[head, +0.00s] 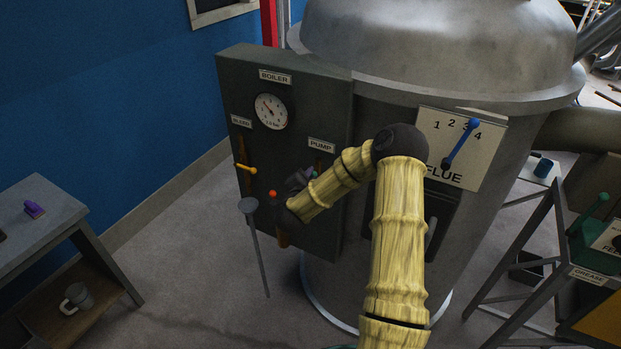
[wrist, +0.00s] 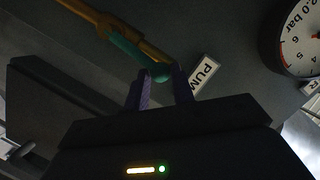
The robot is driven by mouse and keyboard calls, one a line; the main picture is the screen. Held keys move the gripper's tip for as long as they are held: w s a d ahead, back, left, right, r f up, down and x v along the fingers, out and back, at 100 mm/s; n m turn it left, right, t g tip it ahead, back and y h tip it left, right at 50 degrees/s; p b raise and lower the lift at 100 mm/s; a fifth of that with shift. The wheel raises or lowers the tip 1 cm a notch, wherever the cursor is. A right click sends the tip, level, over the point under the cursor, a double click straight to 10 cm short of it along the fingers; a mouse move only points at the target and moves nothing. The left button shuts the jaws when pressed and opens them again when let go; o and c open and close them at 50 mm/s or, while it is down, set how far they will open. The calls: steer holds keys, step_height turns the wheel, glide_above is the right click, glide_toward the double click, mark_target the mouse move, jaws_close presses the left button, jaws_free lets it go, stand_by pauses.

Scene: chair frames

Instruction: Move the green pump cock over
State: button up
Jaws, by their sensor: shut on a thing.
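The green pump cock (wrist: 127,47) shows in the wrist view as a green lever lying along a brass-coloured pipe (wrist: 150,45), beside the PUMP label (wrist: 204,74). My gripper (wrist: 163,78) has its two purple fingers shut on the rounded free end of the lever. In the head view my gripper (head: 300,181) is at the dark boiler panel (head: 334,85), below the PUMP label (head: 321,145). Only a small bit of green shows there; my arm and gripper hide most of the cock.
A pressure gauge (head: 271,111) and a yellow-orange lever (head: 245,169) are on the panel's left. A red knob (head: 272,194) is close to my gripper. A grey post (head: 255,240) stands in front. The blue flue lever (head: 460,143) is right of my arm.

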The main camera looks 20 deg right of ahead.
steer(key=shift+s+d+f, duration=0.25)
steer(key=shift+s+f, duration=0.05)
steer(key=shift+s, duration=0.25)
steer(key=shift+c, duration=0.2)
steer(key=shift+s+d+f, duration=0.1)
steer(key=shift+f, duration=0.05)
steer(key=shift+s+d+f+b, duration=0.4)
steer(key=shift+s+d+b, duration=0.15)
steer(key=shift+s, duration=0.1)
steer(key=shift+s+d+f+b, duration=0.55)
steer(key=shift+s+f+b, duration=0.1)
steer(key=shift+b, duration=0.05)
steer(key=shift+f, duration=0.1)
